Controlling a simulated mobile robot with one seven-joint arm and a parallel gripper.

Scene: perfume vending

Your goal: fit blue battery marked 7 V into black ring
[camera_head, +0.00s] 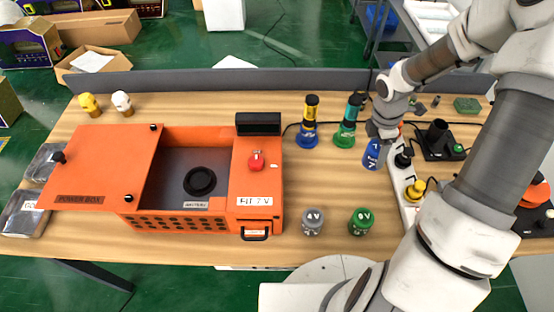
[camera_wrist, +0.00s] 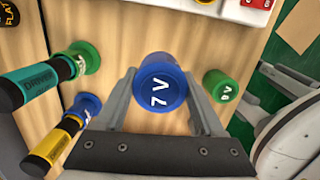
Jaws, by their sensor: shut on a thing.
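The blue battery marked 7 V (camera_wrist: 158,88) is between the two fingers of my gripper (camera_wrist: 165,100) in the wrist view. In the head view my gripper (camera_head: 383,130) holds the blue battery (camera_head: 373,155) to the right of the orange power box (camera_head: 255,190). My gripper is shut on it. The battery looks slightly tilted in the head view, and I cannot tell whether it touches the table. The black ring (camera_head: 200,181) lies on the grey floor of the open box, and nothing is in it.
A grey battery (camera_head: 312,221) and a green battery (camera_head: 361,222) stand in front. Blue-based (camera_head: 308,134) and green-based (camera_head: 347,134) drivers stand behind. A white power strip (camera_head: 404,180) lies right of the battery. The box's orange lid (camera_head: 95,165) is open to the left. Bare table lies between box and battery.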

